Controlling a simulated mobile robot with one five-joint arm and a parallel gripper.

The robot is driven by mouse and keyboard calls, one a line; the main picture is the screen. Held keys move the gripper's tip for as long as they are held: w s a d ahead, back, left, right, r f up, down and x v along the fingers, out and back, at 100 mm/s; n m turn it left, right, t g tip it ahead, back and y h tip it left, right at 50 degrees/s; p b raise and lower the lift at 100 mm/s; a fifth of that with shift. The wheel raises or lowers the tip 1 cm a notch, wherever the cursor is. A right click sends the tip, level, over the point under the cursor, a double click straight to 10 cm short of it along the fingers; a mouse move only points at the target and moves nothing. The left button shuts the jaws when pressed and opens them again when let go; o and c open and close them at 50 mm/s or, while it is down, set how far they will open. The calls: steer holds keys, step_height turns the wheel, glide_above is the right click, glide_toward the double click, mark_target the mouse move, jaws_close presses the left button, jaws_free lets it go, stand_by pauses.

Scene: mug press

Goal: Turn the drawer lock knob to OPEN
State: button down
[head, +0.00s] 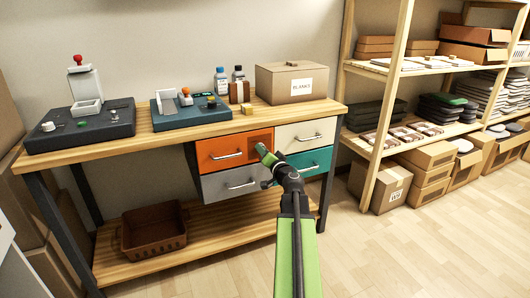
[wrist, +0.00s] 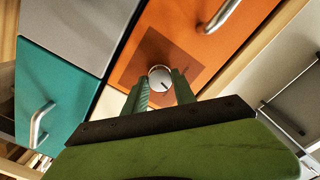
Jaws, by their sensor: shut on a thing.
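The lock knob (wrist: 160,78) is small, round and pale, with a dark pointer line. It sits on a darker square patch of the orange drawer (wrist: 152,22), which looks closed. My gripper (wrist: 160,86) has its two green fingers on either side of the knob and is shut on it. In the wrist view the drawers appear turned over, and I cannot read any lock marking. In the head view my gripper (head: 262,149) reaches the right part of the orange drawer (head: 212,156), and the knob is hidden behind it.
Grey (head: 232,182), cream (head: 300,133) and teal (head: 318,160) drawers surround the orange one, with metal bar handles. The wooden bench top (head: 160,136) holds machines and a cardboard box (head: 291,84). A brown crate (head: 152,230) sits on the lower shelf. Floor at the right front is clear.

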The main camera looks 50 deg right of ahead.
steer(key=m, duration=0.5)
steer(key=shift+d, duration=0.15)
stand_by(0.4)
steer(key=c, duration=1.1)
jaws_free()
steer(key=shift+o, duration=0.4)
